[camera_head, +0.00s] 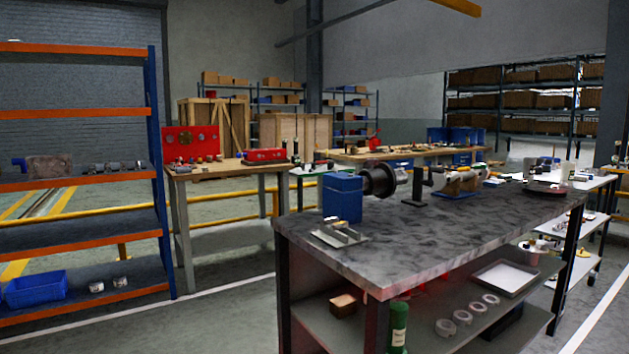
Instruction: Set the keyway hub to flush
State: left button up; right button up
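A dark round flanged part (379,181), which may be the keyway hub, sits beside a blue block (342,198) on the grey mottled workbench (430,236). It is too small and dark to make out a keyway or how it sits on any shaft. To its right stand a black upright bracket (416,187) and a metal shaft-like assembly (460,181) on a blue base. Neither of my grippers shows in the head view.
A small metal fixture (339,234) lies at the bench's near left corner. The bench's front middle is clear. The lower shelf holds a green bottle (398,326), grey rings (462,316) and a tray (503,277). A shelving rack (84,180) stands left, with open floor between.

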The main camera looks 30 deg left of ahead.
aim_at(383, 179)
jog(key=u, duration=0.7)
jog(key=i+l+u, duration=0.1)
jog(key=l+u, duration=0.25)
jog(key=u, duration=0.15)
jog(key=l+u, duration=0.65)
jog(key=l, duration=0.35)
jog(key=k+l+u, duration=0.15)
jog(key=l, duration=0.35)
jog(key=i, duration=0.05)
